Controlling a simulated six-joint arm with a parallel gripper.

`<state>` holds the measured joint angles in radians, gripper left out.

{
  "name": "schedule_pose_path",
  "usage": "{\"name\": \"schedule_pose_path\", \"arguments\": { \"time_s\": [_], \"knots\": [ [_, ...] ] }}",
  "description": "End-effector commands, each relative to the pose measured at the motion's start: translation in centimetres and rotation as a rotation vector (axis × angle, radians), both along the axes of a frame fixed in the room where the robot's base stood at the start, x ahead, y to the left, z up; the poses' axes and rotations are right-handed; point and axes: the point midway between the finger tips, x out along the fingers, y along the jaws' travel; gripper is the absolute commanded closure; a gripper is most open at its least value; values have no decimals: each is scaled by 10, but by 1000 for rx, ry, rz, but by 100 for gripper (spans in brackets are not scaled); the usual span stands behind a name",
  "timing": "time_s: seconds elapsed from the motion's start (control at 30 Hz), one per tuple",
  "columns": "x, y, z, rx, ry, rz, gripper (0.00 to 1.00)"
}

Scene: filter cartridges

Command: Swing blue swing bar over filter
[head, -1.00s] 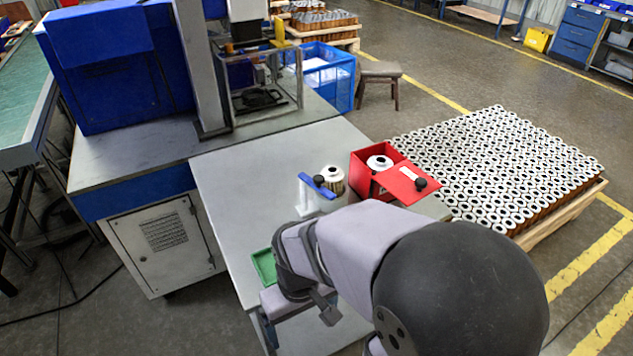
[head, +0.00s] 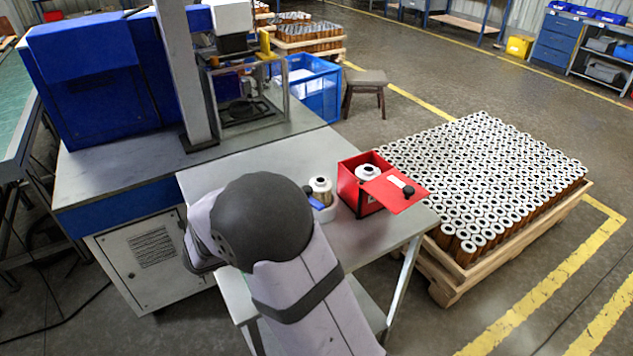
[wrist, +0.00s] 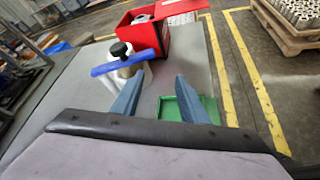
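The blue swing bar (wrist: 105,69), with a black knob (wrist: 121,50), crosses in front of the filter (wrist: 126,72) in the wrist view. In the head view only one end of the bar (head: 315,203) shows past my arm, beside the upright filter (head: 320,186) in its white holder (head: 325,213). Whether the bar lies over the filter is unclear. My gripper (wrist: 160,75) is open and empty, its left fingertip near the bar's right end; contact cannot be judged. My arm hides it in the head view.
A red box (head: 349,188) with a filter inside and a red lid with a black knob stands right of the holder. A green tray (wrist: 204,104) lies on the grey table (head: 270,157). A large pallet of filters (head: 480,180) stands right of the table.

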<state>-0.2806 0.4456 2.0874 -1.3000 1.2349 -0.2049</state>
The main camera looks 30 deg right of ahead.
Motion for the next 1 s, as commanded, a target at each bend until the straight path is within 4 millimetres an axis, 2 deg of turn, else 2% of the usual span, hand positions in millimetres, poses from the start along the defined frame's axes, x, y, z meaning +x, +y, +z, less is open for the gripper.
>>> {"name": "schedule_pose_path", "arguments": {
  "time_s": [0.03,0.13,0.27,0.3,0.43,0.6,0.87,1.0],
  "knots": [
    [16,2,5,-99,4,47,60],
    [41,3,29,-300,24,121,60],
    [72,18,53,-529,15,210,60],
    [70,12,62,-541,51,212,60],
    [61,-6,56,-542,176,216,60],
    [54,-17,47,-542,264,223,60],
    [52,-22,43,-541,284,223,60],
    [56,-31,44,-540,283,222,60]
  ]
}}
